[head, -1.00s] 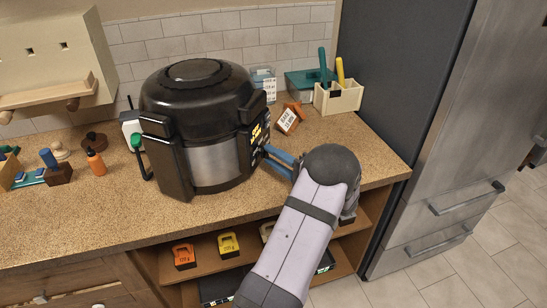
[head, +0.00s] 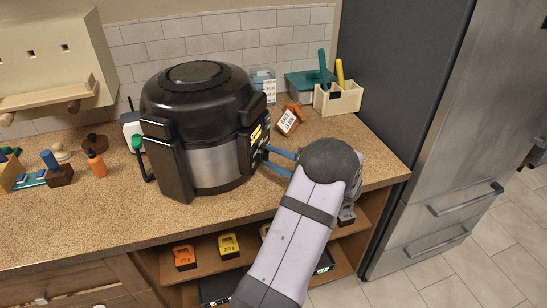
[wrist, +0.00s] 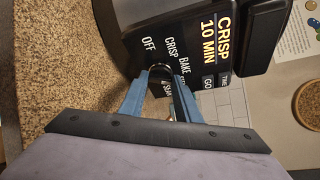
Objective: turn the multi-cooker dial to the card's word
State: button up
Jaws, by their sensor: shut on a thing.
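The multi-cooker (head: 213,165), black with a silver band, stands on the counter. Its front display (wrist: 216,38) is lit and reads CRISP 10 MIN in the wrist view. Around the dial (wrist: 160,69) I read OFF, CRISP and BAKE; other labels are partly hidden. My gripper (wrist: 160,88) has its blue fingers shut on the dial. In the head view my gripper (head: 268,156) reaches the cooker's right side, and the dial is mostly hidden there. The card (head: 287,122), white in an orange-brown holder, leans behind the gripper; its print is too small to read surely.
A caddy (head: 338,98) with teal and yellow handles stands at the back right, beside the dark fridge side (head: 400,70). Small bottles and wooden pieces lie left of the cooker. A shelf (head: 210,262) with yellow and orange weights is below the counter.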

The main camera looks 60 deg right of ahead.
jog(key=m+y+p, duration=0.1)
jog(key=m+p, duration=0.1)
jog(key=m, duration=0.1)
jog(key=m+g+y+p, duration=0.1)
jog(key=m+y+p, duration=0.1)
jog(key=m, duration=0.1)
jog(key=d+m+y+p, duration=0.1)
jog(key=m+y+p, duration=0.1)
jog(key=m, duration=0.1)
jog(key=shift+r+g, duration=0.3)
jog(key=shift+g, duration=0.1)
dwell(0.4)
jog(key=o, duration=1)
jog(key=shift+o, duration=0.2)
